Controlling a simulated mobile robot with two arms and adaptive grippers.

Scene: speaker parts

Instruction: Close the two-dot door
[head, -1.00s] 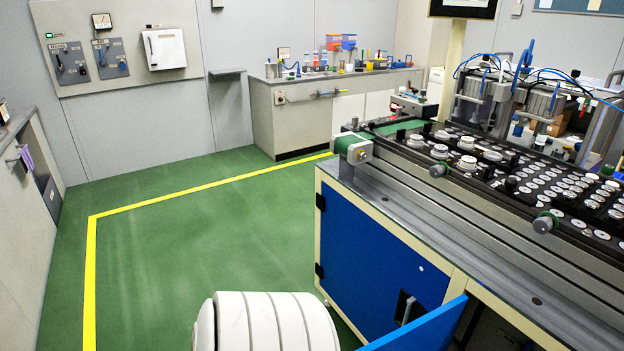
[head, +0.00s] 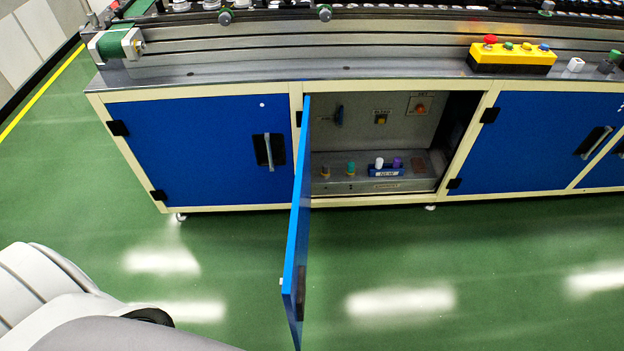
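A blue cabinet door (head: 298,230) stands wide open in the middle of the head view, seen nearly edge-on and sticking out toward me. Its face is too oblique to show its dots; a small white spot shows at its outer edge. The open compartment (head: 360,125) is to its right. A shut blue door (head: 200,150) at the left has one white dot near its top right and a black handle. Another shut blue door (head: 540,135) is at the right, with a mark cut off at the picture's edge. Neither gripper is in view; part of my arm shows at lower left.
Inside the compartment are a shelf (head: 345,185) with several coloured knobs or pegs and a back panel with switches. A yellow button box (head: 512,55) sits on the worktop (head: 400,72) above. The green floor (head: 450,270) is clear right of the open door.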

